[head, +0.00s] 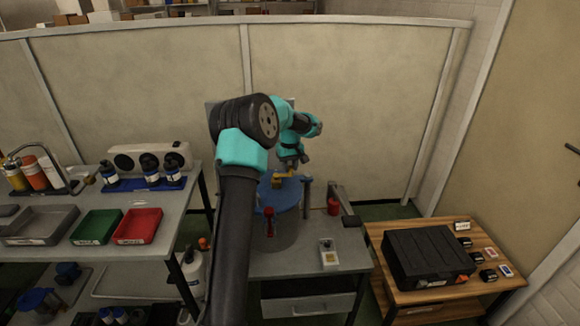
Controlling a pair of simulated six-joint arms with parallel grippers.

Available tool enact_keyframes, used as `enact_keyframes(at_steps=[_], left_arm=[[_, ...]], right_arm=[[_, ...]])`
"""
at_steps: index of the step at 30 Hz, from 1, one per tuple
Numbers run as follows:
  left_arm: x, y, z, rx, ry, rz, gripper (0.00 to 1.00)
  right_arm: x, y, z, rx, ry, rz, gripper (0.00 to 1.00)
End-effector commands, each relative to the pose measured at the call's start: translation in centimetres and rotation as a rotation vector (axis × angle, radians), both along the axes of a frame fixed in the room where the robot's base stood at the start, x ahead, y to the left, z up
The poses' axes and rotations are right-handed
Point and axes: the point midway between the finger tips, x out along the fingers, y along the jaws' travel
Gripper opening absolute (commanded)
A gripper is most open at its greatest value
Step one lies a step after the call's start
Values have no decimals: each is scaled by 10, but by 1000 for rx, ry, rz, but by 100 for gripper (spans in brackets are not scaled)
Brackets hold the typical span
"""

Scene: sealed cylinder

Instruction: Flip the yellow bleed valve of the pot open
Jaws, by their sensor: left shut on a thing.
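The pot (287,238) is a grey cylinder with a blue lid (283,198), standing on the grey bench. The small yellow bleed valve (281,177) shows on top of the lid, right under my gripper. My left gripper (291,167) points down over the lid and is shut on the yellow valve. The fingers hide part of it, and its exact angle is too small to tell. A red handle (268,213) sits at the lid's front left edge. My right gripper is not in view.
A black case (425,257) lies on a wooden table at right. Green (96,227) and red (138,226) trays are on the left table.

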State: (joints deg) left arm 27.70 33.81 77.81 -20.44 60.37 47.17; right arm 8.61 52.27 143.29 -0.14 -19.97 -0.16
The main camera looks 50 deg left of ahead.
Motion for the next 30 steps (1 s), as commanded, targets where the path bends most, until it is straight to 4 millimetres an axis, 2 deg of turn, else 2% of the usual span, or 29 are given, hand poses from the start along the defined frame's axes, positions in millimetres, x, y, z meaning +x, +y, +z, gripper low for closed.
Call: enact_keyframes(at_steps=[11, 30], left_arm=[[-6, -6, 0, 1, 0, -150, 5], [-34, -20, 1, 0, 0, -725, 5]], right_arm=[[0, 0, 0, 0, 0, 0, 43], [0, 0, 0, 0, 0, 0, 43]])
